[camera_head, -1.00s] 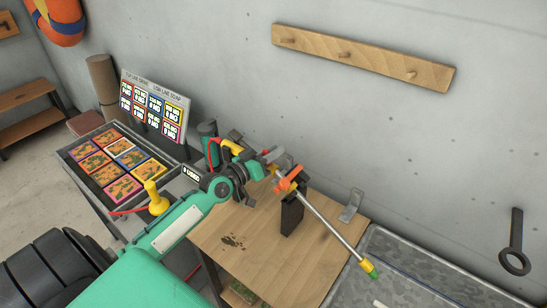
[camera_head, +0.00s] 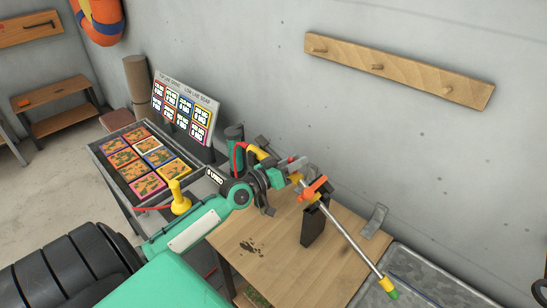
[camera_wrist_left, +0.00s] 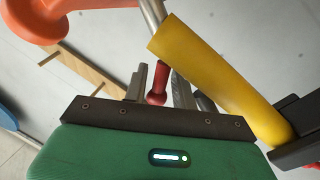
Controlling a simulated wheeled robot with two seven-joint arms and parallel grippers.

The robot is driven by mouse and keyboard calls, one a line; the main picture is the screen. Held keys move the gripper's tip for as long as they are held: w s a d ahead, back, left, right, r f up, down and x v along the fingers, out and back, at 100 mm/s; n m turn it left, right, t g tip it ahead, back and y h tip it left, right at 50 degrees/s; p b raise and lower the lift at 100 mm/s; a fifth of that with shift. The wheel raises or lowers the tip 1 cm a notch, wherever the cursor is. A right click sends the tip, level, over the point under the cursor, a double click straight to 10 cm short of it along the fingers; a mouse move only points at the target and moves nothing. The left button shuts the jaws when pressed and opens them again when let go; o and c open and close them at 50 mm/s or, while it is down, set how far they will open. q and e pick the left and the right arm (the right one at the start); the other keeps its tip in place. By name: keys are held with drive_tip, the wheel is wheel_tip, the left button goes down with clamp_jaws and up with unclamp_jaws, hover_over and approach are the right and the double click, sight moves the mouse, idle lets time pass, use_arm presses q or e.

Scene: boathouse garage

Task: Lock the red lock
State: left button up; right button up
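My left gripper (camera_head: 268,177) is at the left end of a silver rod, over the wooden table. In the left wrist view dark finger parts stand well apart, and a yellow tube (camera_wrist_left: 215,75) slants between them; I cannot tell whether it touches them. I see no clear red lock. A small red-ended part (camera_wrist_left: 157,84) stands behind the gripper in the wrist view. An orange clamp-like piece (camera_head: 315,189) sits on the silver rod (camera_head: 350,238) above a black upright block (camera_head: 314,225). My right gripper is not in view.
The wooden table (camera_head: 265,262) has free room at front left. A metal tray (camera_head: 420,280) is at right. A rack of coloured cards (camera_head: 145,165) and a yellow knob (camera_head: 179,198) stand left of my arm. A peg board (camera_head: 400,72) hangs on the wall.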

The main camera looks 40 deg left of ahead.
use_arm(q)
drive_tip(key=b+v, duration=0.5)
drive_tip(key=v, duration=0.8)
drive_tip(key=shift+w, duration=0.1)
idle(0.3)
